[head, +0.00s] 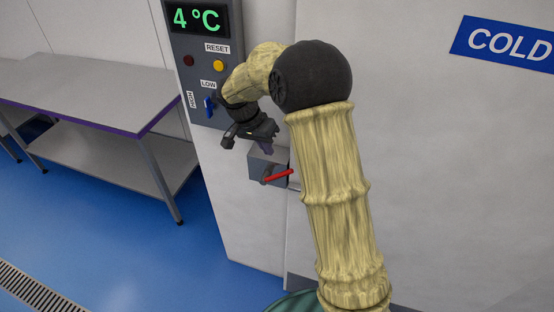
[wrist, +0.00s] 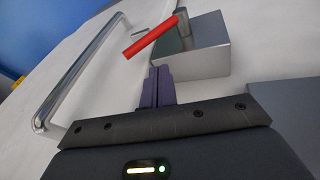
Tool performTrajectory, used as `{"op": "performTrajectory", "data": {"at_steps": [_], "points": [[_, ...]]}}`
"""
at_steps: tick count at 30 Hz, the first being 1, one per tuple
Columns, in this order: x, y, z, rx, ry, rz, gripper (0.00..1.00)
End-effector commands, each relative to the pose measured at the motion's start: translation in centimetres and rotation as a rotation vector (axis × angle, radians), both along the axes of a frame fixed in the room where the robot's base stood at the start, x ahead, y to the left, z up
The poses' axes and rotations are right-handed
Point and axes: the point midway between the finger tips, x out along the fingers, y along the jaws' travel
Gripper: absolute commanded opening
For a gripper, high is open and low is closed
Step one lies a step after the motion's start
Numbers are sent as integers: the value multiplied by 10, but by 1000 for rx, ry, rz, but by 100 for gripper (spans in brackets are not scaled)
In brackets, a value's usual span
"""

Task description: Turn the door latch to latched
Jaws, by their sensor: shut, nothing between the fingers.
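The door latch is a grey metal box (head: 265,165) on the cold-room front, with a red handle (head: 279,176) sticking out toward the right in the head view. In the wrist view the latch box (wrist: 205,52) is at the upper middle, and its red handle (wrist: 151,37) slants down to the left from a round pivot. My gripper (head: 266,148) is just above the latch box in the head view. Its dark fingers (wrist: 158,80) are closed together and empty, pointing toward the latch below the red handle. They appear apart from the handle; exact depth is hard to tell.
A control panel (head: 204,95) with a 4 °C display, buttons and a blue switch (head: 209,106) is above left of the latch. A metal door handle bar (wrist: 82,68) runs left of the latch in the wrist view. A steel table (head: 85,90) stands at left.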

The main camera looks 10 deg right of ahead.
Motion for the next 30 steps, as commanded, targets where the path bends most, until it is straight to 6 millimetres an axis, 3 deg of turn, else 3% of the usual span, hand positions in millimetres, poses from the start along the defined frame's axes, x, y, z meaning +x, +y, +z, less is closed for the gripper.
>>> {"op": "performTrajectory", "data": {"at_steps": [4, 12, 30], "points": [[-1, -10, -22, 0, 6, -1, 0], [-18, -24, -45, 0, 2, 0, 0], [-21, -23, -53, 19, -10, 9, 0]]}}
